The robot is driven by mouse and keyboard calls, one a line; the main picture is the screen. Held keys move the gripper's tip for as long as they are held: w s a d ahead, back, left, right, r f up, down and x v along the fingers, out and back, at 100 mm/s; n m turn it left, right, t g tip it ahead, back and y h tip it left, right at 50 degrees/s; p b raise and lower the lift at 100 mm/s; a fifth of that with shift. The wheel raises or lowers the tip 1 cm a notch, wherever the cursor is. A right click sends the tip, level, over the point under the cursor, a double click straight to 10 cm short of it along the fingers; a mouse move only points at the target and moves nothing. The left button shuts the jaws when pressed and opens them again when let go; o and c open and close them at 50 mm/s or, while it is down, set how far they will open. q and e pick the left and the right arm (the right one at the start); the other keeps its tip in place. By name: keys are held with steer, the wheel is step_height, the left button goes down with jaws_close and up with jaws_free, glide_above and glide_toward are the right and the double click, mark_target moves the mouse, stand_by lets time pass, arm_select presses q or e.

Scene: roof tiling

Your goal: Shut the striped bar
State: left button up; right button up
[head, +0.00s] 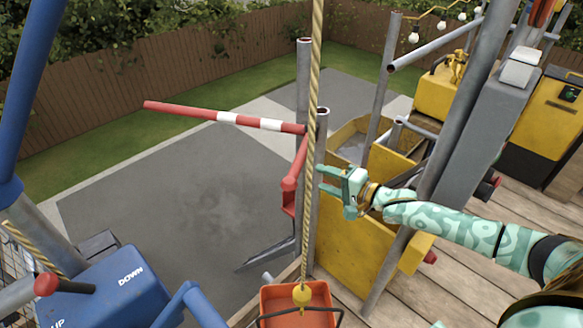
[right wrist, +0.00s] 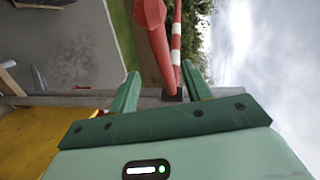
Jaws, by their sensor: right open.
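The striped bar (head: 225,118), red with white bands, points out to the left over the grey yard from beside a grey post (head: 322,130). A plain red arm (head: 297,165) hangs below its post end. In the right wrist view the striped bar (right wrist: 176,45) shows beyond the fingers, beside a thicker red piece (right wrist: 155,35). My right gripper (head: 328,182) is open and empty, beside the post and just right of the rope. It is apart from the striped bar. Its two green fingers show in the right wrist view (right wrist: 160,90). My left gripper is not in view.
A rope (head: 314,90) hangs in front of the post, holding an orange tub (head: 290,293). Yellow bins (head: 350,245) stand right of the post on the plank deck (head: 400,300). A blue UP/DOWN control box (head: 115,290) is at lower left. The yard (head: 170,200) is mostly clear.

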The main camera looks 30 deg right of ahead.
mark_target(293, 168)
steer(key=b+x, duration=0.2)
steer(key=x, duration=0.9)
steer(key=shift+a+f+b, duration=0.1)
steer(key=shift+b, duration=0.2)
steer(key=shift+w+a, duration=0.25)
steer(key=shift+w, duration=0.2)
jaws_close()
